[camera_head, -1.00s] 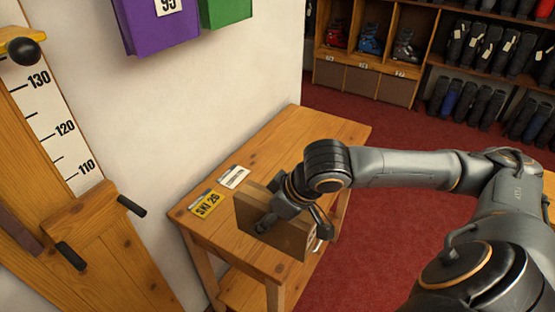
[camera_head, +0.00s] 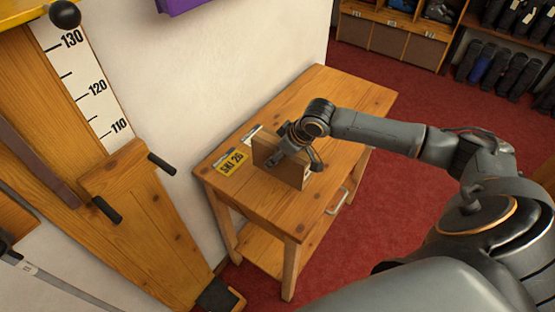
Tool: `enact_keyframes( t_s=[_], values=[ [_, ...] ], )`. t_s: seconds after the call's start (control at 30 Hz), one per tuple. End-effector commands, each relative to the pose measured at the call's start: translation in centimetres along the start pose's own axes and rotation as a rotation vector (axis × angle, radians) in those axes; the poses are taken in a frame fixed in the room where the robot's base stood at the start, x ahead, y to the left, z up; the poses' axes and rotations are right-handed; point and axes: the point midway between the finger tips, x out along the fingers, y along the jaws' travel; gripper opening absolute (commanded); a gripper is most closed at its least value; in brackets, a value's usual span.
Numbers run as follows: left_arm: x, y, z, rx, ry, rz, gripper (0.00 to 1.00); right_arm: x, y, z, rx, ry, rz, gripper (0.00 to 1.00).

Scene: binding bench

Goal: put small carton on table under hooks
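The small carton (camera_head: 266,151) is a brown, flat-sided box standing upright over the wooden table (camera_head: 345,100). My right gripper (camera_head: 297,163) comes in from the right and is shut on the carton, with its fingers at the carton's upper part. The carton's lower edge shows against the tabletop; I cannot tell whether it touches the wood. The hooks are not in view. A piece of a purple bag (camera_head: 185,5) shows high on the wall above the table. My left gripper is not in view.
A yellow "SKI 26" card (camera_head: 232,161) lies left of the carton, with a pale item partly hidden behind it. The tabletop's far right is clear. A wooden measuring board (camera_head: 150,215) with dark handles stands left. Boot shelves (camera_head: 400,42) are behind.

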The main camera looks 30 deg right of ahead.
Motion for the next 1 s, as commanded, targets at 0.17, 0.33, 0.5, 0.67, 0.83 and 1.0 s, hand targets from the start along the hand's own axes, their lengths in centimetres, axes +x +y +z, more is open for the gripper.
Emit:
enact_keyframes(
  t_s=[0.17,0.33,0.5,0.67,0.83,1.0],
  values=[
    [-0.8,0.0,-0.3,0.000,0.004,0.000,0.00,1.4,0.5,0.3,0.001,-0.003,-0.001,0.19],
    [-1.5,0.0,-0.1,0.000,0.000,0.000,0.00,3.2,0.5,1.3,-0.001,-0.001,0.000,0.19],
    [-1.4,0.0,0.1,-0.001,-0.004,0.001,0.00,3.6,0.5,1.5,-0.002,0.001,0.001,0.19],
    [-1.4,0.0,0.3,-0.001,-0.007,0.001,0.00,3.6,0.5,1.6,-0.001,-0.001,0.001,0.62],
    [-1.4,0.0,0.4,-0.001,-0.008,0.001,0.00,3.6,0.5,1.6,-0.001,-0.001,0.000,0.85],
    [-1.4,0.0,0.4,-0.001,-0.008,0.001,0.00,3.6,0.5,1.6,-0.001,-0.001,0.000,0.85]
  ],
)
